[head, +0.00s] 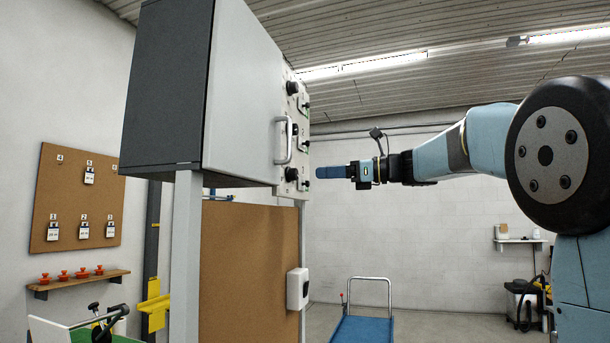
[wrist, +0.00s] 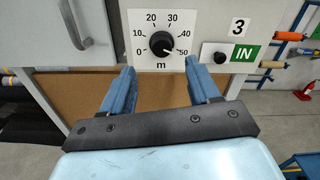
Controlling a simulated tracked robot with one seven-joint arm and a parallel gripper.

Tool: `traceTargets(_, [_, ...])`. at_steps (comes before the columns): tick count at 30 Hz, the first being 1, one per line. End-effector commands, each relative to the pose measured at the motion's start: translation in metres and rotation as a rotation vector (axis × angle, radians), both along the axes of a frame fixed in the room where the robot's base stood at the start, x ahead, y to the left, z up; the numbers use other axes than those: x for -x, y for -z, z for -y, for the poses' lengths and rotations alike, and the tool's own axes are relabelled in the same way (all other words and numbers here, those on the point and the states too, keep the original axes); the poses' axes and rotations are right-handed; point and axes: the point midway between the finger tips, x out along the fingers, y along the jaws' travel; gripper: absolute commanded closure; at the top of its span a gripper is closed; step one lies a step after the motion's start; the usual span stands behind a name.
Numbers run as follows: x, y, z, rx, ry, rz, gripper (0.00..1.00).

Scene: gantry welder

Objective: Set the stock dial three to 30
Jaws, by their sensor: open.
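Stock dial three is a black knob (wrist: 161,44) on a white panel (wrist: 146,62) in the wrist view, with a scale from 0 to 50 marked m. Its pale pointer mark seems to face the lower right, near 50, but it is small. A "3" label (wrist: 239,27) is to its right. In the head view the lowest knob (head: 291,174) is on the cabinet's panel. My gripper (wrist: 160,66) is open and empty, its blue fingers spread to the left and right below the knob in the picture. In the head view my gripper (head: 320,172) points at the panel from the right, close to it.
A small black button (wrist: 220,58) beside a green IN label (wrist: 245,53) is right of the dial. The grey cabinet (head: 240,90) has a door handle (head: 285,140) left of the panel. A brown board (head: 250,265) is below. A blue cart (head: 362,328) stands on the floor.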

Motion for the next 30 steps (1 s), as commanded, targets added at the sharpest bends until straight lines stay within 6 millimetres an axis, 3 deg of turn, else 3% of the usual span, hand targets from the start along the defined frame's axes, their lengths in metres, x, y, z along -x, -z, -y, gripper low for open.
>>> traceTargets(6, [-0.013,0.0,-0.037,0.001,-0.002,0.001,0.39])
traceTargets(15, [-0.025,0.0,-0.068,0.001,0.0,0.001,0.39])
traceTargets(27, [-0.027,0.0,-0.073,0.001,0.001,0.001,0.39])
traceTargets(30, [-0.027,0.0,-0.073,0.001,0.001,0.001,0.48])
